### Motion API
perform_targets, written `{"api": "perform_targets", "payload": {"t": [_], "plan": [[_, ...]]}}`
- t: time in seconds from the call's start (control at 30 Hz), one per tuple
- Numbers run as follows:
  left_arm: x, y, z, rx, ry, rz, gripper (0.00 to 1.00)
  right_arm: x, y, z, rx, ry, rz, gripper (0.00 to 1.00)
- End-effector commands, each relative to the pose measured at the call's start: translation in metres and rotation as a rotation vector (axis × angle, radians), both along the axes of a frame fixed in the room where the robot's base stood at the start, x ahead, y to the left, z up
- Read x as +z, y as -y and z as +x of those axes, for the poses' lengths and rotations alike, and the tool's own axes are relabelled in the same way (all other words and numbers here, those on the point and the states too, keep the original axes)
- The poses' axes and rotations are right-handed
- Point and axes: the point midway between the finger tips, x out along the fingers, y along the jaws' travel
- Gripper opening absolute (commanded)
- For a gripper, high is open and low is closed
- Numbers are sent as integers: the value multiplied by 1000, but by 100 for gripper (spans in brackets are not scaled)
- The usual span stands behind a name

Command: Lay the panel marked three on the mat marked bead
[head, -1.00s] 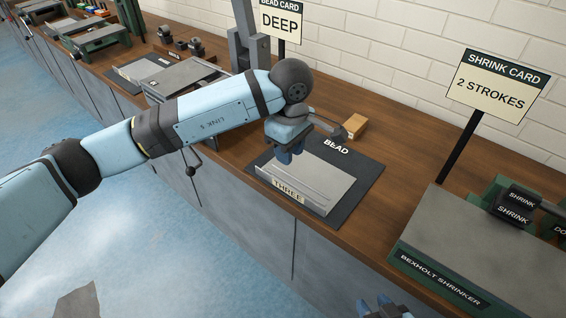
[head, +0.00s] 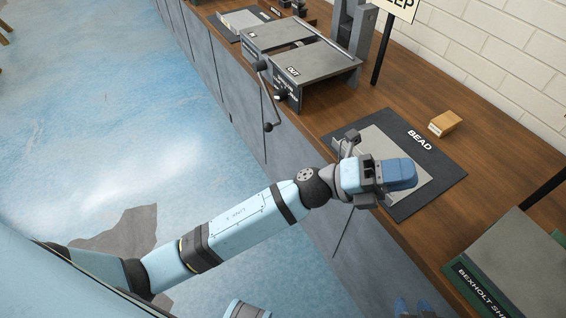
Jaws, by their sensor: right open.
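The grey panel (head: 378,140) lies flat on the dark mat marked BEAD (head: 442,168). Its THREE label is hidden behind my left arm. My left gripper (head: 400,174) is over the panel's near right part, with its blue fingers pointing right. I cannot tell whether the fingers are apart or touch the panel. My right gripper (head: 412,308) is open and only partly shows at the bottom edge, below the bench front and away from the panel.
A small wooden block (head: 446,123) sits just beyond the mat. The Bexholt shrinker (head: 505,265) stands at the lower right. A machine with a crank (head: 305,70) stands at the upper left of the mat. Bare bench top lies between mat and shrinker.

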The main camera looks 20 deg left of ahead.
Motion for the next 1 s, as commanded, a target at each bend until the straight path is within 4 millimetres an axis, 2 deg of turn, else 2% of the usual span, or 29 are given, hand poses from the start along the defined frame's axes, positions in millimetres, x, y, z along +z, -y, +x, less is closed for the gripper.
{"api": "perform_targets", "payload": {"t": [0.03,0.13,0.23,0.33,0.4,0.5,0.6,0.7,1.0], "plan": [[-14,-21,5,69,-187,-84,28,0,0,0,0,0,0,43],[-51,-67,15,204,-572,-253,28,0,0,0,0,1,0,43],[-105,-116,10,335,-952,-416,28,0,0,0,0,1,0,43],[-164,-160,-14,455,-1311,-568,28,1,0,0,0,1,0,43],[-200,-185,-39,526,-1528,-663,28,1,0,0,0,1,0,43],[-238,-209,-75,607,-1767,-764,28,1,0,0,0,2,1,43],[-260,-223,-102,657,-1917,-829,28,1,0,0,0,2,1,43],[-269,-229,-115,679,-1985,-858,28,1,0,0,0,2,1,43],[-271,-229,-117,682,-1997,-863,28,1,0,0,0,2,1,43]]}}
